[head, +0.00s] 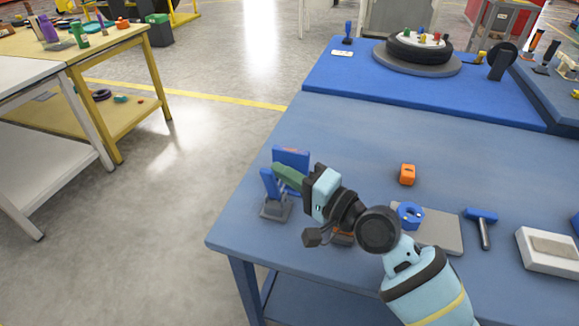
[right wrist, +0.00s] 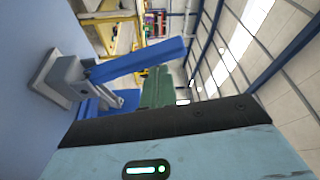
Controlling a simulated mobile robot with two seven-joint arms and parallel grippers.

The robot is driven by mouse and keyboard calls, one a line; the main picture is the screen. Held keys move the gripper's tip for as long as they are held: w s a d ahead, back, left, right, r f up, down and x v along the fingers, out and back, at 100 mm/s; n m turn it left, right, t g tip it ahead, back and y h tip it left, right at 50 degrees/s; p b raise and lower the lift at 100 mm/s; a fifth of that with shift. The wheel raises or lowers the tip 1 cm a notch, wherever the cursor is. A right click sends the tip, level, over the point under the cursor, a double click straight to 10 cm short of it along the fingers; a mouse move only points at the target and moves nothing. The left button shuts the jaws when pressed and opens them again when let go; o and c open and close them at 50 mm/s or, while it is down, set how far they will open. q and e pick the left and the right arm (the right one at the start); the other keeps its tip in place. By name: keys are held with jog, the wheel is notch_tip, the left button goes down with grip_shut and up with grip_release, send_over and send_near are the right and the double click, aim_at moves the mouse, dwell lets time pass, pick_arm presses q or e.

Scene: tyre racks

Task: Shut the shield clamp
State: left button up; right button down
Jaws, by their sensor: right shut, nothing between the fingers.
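The shield clamp has a grey base (head: 275,210) near the table's left edge, with a blue lever (head: 269,185) standing up from it, slightly tilted. A blue panel (head: 291,155) stands just behind. My right gripper (head: 279,171) has green fingers pressed together with nothing between them. Its tips are beside the top of the lever, in front of the panel; I cannot tell whether they touch. In the right wrist view the grey base (right wrist: 67,82) and the long blue lever (right wrist: 138,62) lie left of the shut green fingers (right wrist: 158,75). My left gripper is not in view.
On the blue table (head: 340,130) are an orange block (head: 407,174), a blue nut-shaped part on a grey plate (head: 440,238), a blue hammer (head: 481,222) and a white box (head: 530,253). A tyre (head: 418,51) lies at the back. The table's middle left is clear.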

jog(key=shift+s+a+f, duration=0.1)
jog(key=shift+s+a, duration=0.15)
jog(key=shift+s, duration=0.4)
jog(key=shift+s+a+f, duration=0.15)
jog(key=shift+s+f, duration=0.1)
jog(key=shift+s, duration=0.2)
jog(key=shift+s+b, duration=0.1)
jog(key=shift+b, duration=0.2)
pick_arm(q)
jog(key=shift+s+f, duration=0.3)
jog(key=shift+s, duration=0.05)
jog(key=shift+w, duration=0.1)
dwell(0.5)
